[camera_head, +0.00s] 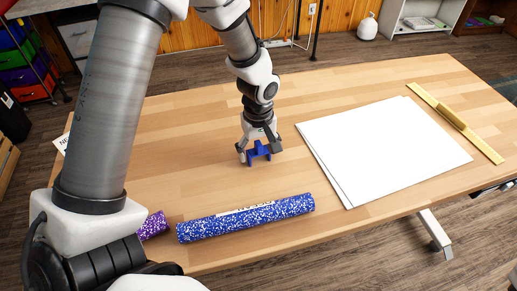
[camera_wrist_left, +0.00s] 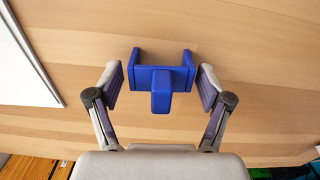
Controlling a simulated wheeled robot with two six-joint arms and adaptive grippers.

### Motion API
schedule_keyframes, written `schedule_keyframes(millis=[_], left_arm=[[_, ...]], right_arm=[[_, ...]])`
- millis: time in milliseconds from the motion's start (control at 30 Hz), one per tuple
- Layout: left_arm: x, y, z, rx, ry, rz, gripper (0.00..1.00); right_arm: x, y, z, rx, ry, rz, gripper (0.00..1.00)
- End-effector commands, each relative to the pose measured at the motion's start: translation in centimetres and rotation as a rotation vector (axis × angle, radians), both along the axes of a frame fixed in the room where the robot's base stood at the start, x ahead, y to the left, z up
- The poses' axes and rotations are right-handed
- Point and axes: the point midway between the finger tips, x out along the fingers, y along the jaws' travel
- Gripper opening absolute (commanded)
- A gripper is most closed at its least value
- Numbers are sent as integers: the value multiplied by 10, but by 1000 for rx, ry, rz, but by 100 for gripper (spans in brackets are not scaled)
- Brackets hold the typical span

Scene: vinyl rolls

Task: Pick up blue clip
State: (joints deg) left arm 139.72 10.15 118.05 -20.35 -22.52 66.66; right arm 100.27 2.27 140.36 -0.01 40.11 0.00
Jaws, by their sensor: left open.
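The blue clip (camera_head: 258,153) stands on the wooden table near its middle in the head view. In the left wrist view the clip (camera_wrist_left: 161,80) shows as a blue bracket shape with a central tab. My left gripper (camera_head: 259,155) is pointed down over the clip. In the left wrist view its open fingers (camera_wrist_left: 160,84) stand one on each side of the clip, with small gaps to it. My right gripper is not seen.
A blue speckled roll (camera_head: 246,217) and a purple roll (camera_head: 153,226) lie near the table's front edge. White sheets (camera_head: 385,147) lie right of the clip, with a yellow ruler (camera_head: 455,121) beyond. The table (camera_head: 200,130) is bare left of the clip.

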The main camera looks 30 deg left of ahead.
Motion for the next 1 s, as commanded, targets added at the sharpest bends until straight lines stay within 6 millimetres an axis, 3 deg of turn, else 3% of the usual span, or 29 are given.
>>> schedule_keyframes(millis=[100, 200, 233, 667, 967, 1000], left_arm=[[0, 0, 1, 1, -1, 0, 79], [0, 0, 1, 0, 0, 0, 44], [0, 0, 1, 0, 0, 0, 38], [0, 0, 4, 1, -1, -1, 38], [2, 0, 38, 1, -5, -1, 38], [-7, -4, 36, 3, 0, -3, 38]], right_arm=[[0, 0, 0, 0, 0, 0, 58], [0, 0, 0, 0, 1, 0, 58], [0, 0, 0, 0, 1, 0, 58], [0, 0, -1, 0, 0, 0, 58], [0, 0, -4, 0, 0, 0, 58], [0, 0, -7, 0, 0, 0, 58]])
